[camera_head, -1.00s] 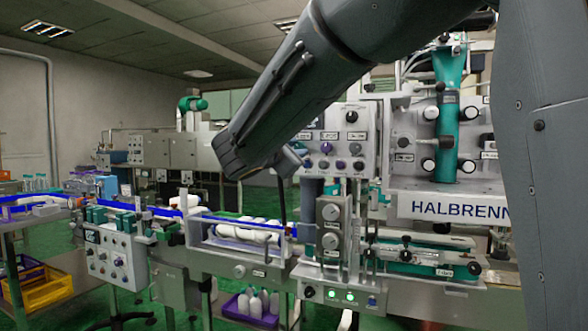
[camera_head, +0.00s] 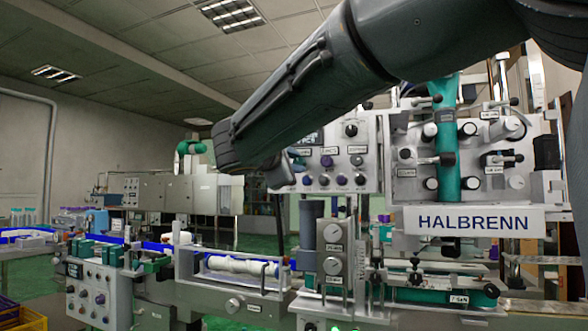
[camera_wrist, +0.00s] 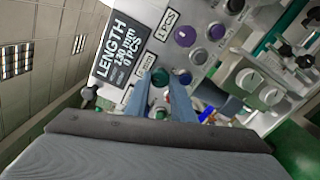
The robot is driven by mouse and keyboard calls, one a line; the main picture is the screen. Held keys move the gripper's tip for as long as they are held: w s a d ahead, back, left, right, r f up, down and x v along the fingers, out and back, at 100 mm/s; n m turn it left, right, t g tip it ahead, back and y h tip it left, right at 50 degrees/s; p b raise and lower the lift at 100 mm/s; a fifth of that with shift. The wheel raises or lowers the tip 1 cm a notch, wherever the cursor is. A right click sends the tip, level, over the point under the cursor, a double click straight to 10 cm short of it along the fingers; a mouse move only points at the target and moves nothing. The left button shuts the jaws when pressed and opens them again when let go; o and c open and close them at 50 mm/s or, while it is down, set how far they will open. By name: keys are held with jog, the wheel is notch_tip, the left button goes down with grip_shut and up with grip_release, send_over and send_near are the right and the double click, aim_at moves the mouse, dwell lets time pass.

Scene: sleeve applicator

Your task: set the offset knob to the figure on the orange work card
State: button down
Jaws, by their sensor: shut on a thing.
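I cannot read the knob's label or setting. In the head view my gripper (camera_head: 283,174) is at the left edge of the grey control panel (camera_head: 368,132), mostly hidden by my arm. The dark display (camera_wrist: 116,60) reads LENGTH, about 130 MM, and PCS. I see no orange work card in either view.
A purple knob (camera_wrist: 186,36) and other panel knobs sit close to my fingers. White knobs (camera_wrist: 249,78) are to the right.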

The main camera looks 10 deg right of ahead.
dwell(0.3)
jog(key=c, duration=1.5)
grip_release()
jog(key=shift+s+a, duration=0.1)
jog(key=v, duration=0.7)
jog(key=shift+s+a, duration=0.15)
jog(key=shift+s, duration=0.1)
